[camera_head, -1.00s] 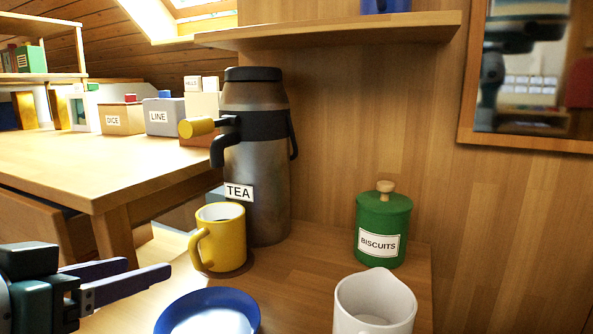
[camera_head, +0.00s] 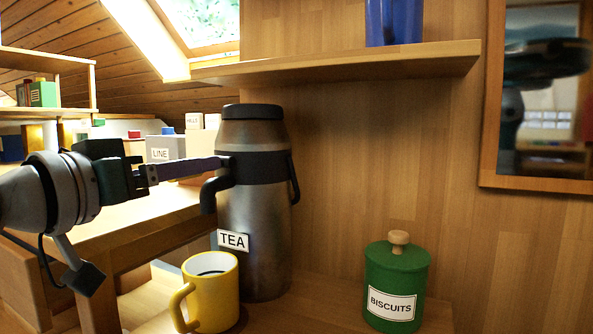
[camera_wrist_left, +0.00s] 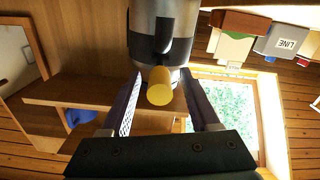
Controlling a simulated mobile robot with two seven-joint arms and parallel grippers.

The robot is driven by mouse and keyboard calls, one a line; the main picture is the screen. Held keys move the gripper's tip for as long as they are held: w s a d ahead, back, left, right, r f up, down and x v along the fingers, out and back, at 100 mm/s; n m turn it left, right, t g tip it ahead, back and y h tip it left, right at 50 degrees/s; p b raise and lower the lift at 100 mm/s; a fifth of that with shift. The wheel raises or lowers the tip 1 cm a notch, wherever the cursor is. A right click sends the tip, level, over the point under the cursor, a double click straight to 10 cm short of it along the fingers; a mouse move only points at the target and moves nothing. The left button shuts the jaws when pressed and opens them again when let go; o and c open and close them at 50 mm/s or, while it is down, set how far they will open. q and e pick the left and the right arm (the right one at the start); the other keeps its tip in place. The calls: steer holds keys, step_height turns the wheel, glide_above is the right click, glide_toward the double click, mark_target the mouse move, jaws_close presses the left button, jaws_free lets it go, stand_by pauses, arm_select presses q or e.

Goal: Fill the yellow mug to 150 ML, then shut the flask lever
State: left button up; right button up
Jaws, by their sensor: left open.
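The steel flask (camera_head: 262,225) labelled TEA stands upright on the wooden counter. Its black spout (camera_head: 209,192) points down above the yellow mug (camera_head: 220,300). The mug is upright, with dark liquid visible inside; I cannot read its level. My left gripper (camera_head: 222,163) is at the flask's upper front, at lever height. In the left wrist view its open fingers stand on either side of the lever's yellow knob (camera_wrist_left: 160,87), apart from it as far as I can see. The fingers hide the knob in the head view. My right gripper is not in view.
A green BISCUITS jar (camera_head: 396,285) stands on the counter to the right. A wooden shelf (camera_head: 340,63) with a blue object (camera_head: 394,22) overhangs the flask. A mirror (camera_head: 540,90) hangs at the right. Boxes (camera_head: 165,147) stand on the table behind.

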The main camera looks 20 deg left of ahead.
arm_select(q)
steer(key=shift+w+d, duration=0.15)
steer(key=shift+w, duration=1.25)
jaws_close()
stand_by(0.5)
